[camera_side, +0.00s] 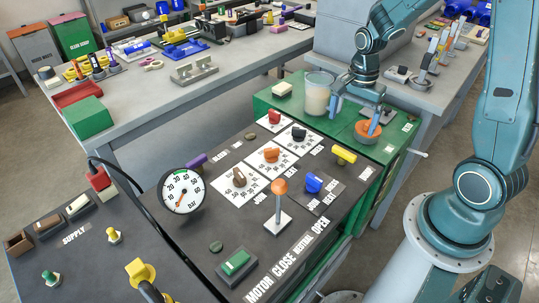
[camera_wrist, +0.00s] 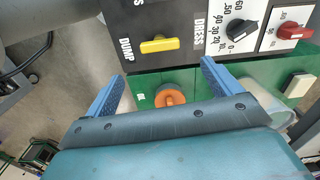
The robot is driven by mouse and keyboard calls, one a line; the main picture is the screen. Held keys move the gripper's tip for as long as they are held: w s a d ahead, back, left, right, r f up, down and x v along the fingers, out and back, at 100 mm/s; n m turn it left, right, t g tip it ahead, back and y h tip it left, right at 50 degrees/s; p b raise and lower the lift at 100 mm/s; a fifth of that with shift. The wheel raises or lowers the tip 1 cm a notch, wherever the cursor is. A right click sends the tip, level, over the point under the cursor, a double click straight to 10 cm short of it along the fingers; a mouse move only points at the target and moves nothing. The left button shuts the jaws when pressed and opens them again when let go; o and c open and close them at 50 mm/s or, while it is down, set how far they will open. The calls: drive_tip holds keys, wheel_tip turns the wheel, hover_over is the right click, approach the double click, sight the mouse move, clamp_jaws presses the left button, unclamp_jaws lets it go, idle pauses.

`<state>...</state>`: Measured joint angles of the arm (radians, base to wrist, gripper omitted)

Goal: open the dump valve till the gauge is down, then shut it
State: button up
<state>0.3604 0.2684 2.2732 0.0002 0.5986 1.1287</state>
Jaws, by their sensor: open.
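The dump valve's yellow handle (camera_side: 344,154) is on the dark panel near its right edge. In the wrist view the yellow handle (camera_wrist: 160,46) lies crosswise, with the word DUMP to its left. The round white gauge (camera_side: 181,190) stands at the panel's left; its orange needle points to the lower left, and I cannot read the value surely. My gripper (camera_side: 356,114) is open above the green top, behind the yellow handle in the side view. In the wrist view my gripper (camera_wrist: 158,76) has its fingers spread wide, short of the handle and not touching it.
An orange round knob (camera_side: 368,131) is below my gripper, and a clear jar (camera_side: 317,95) stands close beside it. Several dials and a blue handle (camera_side: 314,182) share the panel. An orange-topped lever (camera_side: 279,187) stands upright at the front.

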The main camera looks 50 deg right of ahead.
drive_tip(key=shift+r, duration=1.75)
drive_tip(key=s+a+r+n+t, duration=0.5)
drive_tip(key=s+a+r+n, duration=0.6)
drive_tip(key=r+n, duration=0.3)
drive_tip(key=shift+s+a+r+n+t, duration=0.3)
drive_tip(key=shift+s+n, duration=0.55)
drive_tip(key=shift+n, duration=0.65)
drive_tip(key=shift+w, duration=0.1)
